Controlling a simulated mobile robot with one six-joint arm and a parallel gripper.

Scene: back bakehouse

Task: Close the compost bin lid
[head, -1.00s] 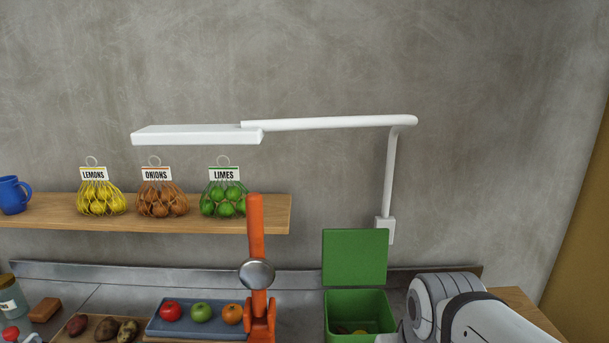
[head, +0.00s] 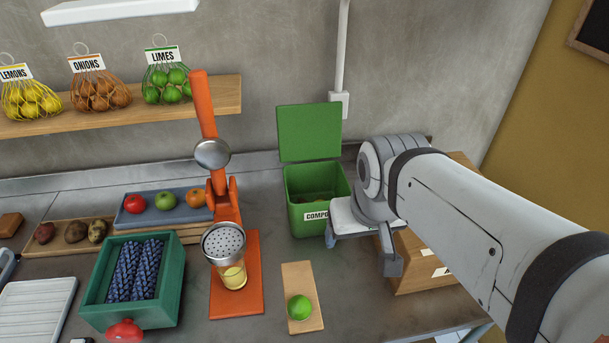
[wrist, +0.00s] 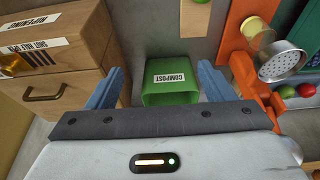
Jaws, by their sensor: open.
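The green compost bin (head: 318,205) stands on the steel counter against the back wall, with a white label on its front. Its square green lid (head: 309,132) stands upright at the back, so the bin is open, with some dark scraps inside. My gripper (head: 362,252) is open and empty, just right of the bin's front in the head view. In the wrist view the labelled bin front (wrist: 168,95) appears between the two blue fingers of my gripper (wrist: 160,92), apart from them. The lid is not clearly visible there.
An orange citrus press (head: 236,270) with a glass stands left of the bin. A lime (head: 299,307) lies on a small wooden board in front. A wooden drawer box (head: 425,275) stands close on the right, partly behind my arm.

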